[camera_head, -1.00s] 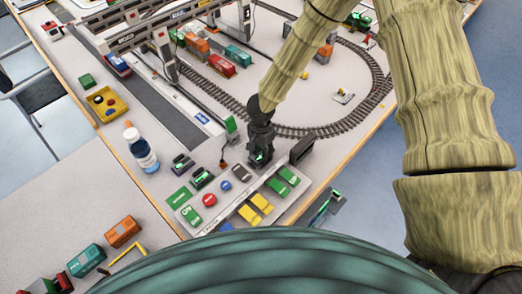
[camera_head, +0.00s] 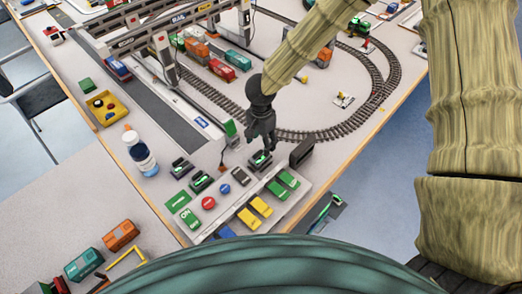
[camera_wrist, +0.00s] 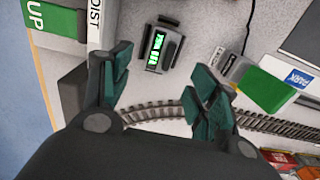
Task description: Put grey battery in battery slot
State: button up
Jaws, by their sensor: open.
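A dark holder (camera_head: 259,160) with green lit bars stands on the board just below my gripper. In the wrist view, the holder (camera_wrist: 174,47) has dark side walls around a grey block with green bars (camera_wrist: 157,50), which looks like the grey battery seated in the slot. My gripper (camera_head: 263,143) is open and empty above it. In the wrist view, the two dark green fingers of my gripper (camera_wrist: 163,85) are spread wide, and the block lies ahead of the gap between them, apart from both.
Two similar dark units with green marks (camera_head: 182,166) (camera_head: 201,181) stand to the left. A dark upright block (camera_head: 301,151) is close on the right. Curved track (camera_head: 320,132) runs behind.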

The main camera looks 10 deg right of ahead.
jog(key=shift+r, duration=2.35)
